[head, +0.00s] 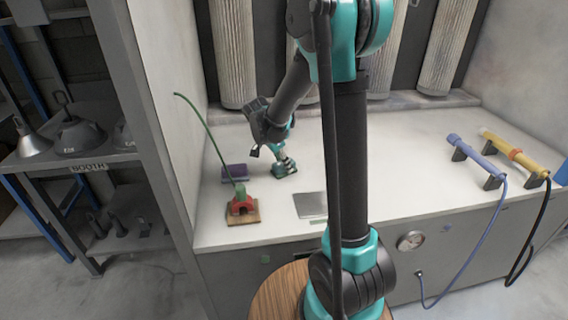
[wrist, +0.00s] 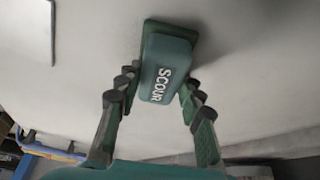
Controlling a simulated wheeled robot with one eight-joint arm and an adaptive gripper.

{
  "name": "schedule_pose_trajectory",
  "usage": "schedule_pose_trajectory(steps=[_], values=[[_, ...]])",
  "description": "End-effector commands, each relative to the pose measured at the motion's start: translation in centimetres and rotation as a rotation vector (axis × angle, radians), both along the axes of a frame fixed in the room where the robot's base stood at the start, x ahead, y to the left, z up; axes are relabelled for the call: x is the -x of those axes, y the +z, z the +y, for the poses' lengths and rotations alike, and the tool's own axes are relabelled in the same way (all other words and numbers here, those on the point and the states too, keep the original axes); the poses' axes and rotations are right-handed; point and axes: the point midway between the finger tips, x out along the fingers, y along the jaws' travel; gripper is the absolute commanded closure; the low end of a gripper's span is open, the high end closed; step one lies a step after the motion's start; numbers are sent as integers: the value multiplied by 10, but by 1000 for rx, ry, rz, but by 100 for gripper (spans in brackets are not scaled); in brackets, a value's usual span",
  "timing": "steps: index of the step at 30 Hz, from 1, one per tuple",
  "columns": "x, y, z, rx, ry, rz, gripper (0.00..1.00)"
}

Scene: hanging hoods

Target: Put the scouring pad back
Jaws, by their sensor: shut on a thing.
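The scouring pad (wrist: 166,68) is a teal block marked SCOUR, in the upper middle of the wrist view. My gripper (wrist: 160,100) has a finger on each side of the pad and is shut on it. A darker green piece (wrist: 187,27) shows behind the pad's far end; I cannot tell whether it is part of the pad or a separate holder. In the head view my gripper (head: 284,165) is low over the pale bench top, with a green shape at its tips. Whether the pad rests on the surface is unclear.
A purple block (head: 235,172) lies just left of my gripper. A red piece with a tall green rod (head: 242,203) stands on a wooden base in front. A grey plate (head: 309,205) lies near the front edge. Blue (head: 471,152) and yellow (head: 515,152) tubes rest on stands at right.

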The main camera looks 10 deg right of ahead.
Motion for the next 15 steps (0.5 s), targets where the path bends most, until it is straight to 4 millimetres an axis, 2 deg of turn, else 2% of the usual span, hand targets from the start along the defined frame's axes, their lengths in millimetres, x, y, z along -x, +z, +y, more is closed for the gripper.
schedule_pose_trajectory(steps=[8,9,13,15], values=[[0,-3,0,0,0,0,86],[0,-2,0,0,0,0,58],[0,-2,0,0,0,0,42],[0,-2,0,0,0,0,42]])
